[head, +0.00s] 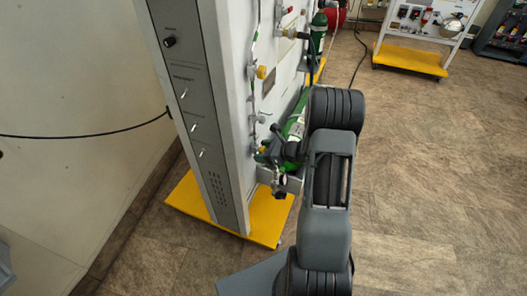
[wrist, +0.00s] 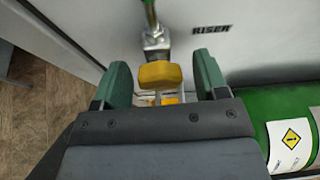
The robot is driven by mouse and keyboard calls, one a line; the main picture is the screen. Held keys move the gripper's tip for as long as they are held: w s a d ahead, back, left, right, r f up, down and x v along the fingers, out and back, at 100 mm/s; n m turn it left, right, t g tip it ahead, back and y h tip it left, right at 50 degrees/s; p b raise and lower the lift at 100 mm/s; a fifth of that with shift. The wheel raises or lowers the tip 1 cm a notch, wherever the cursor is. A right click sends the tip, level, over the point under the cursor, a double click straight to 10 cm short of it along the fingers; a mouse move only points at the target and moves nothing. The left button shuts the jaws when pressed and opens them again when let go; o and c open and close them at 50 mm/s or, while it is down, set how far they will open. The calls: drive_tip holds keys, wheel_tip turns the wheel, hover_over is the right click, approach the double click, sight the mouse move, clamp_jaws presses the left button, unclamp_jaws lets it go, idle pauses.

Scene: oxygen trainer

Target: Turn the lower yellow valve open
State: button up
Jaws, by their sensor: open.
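The lower yellow valve (wrist: 158,73) shows in the wrist view as a yellow handle below a metal fitting on a green pipe, close to the white panel. My gripper (wrist: 163,80) is open, with one green finger on each side of the handle. Gaps show between the handle and both fingers, so they look apart. In the head view a small part of the lower yellow valve (head: 263,150) shows beside my gripper (head: 272,152), which partly hides it. An upper yellow valve (head: 261,72) sits higher on the same panel.
A green cylinder (wrist: 297,110) with a warning label lies to the right of my gripper. The panel (head: 215,130) stands on a yellow base (head: 265,215). Another trainer with a yellow base (head: 408,59) stands at the back. The floor (head: 430,170) to the right is clear.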

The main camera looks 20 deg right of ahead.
drive_tip(key=c, duration=0.9)
drive_tip(key=shift+f+b, duration=0.2)
drive_tip(key=shift+b, duration=0.5)
drive_tip(key=shift+c, duration=0.2)
drive_tip(key=shift+n+b, duration=0.4)
drive_tip(key=shift+r+h, duration=0.2)
drive_tip(key=shift+h, duration=0.1)
drive_tip(key=o, duration=0.9)
drive_tip(key=shift+o, duration=0.2)
drive_tip(key=p+v, duration=0.1)
drive_tip(key=v, duration=1.2)
drive_tip(key=shift+s+d+p, duration=0.2)
drive_tip(key=shift+s+p, duration=0.1)
drive_tip(key=shift+s, duration=0.15)
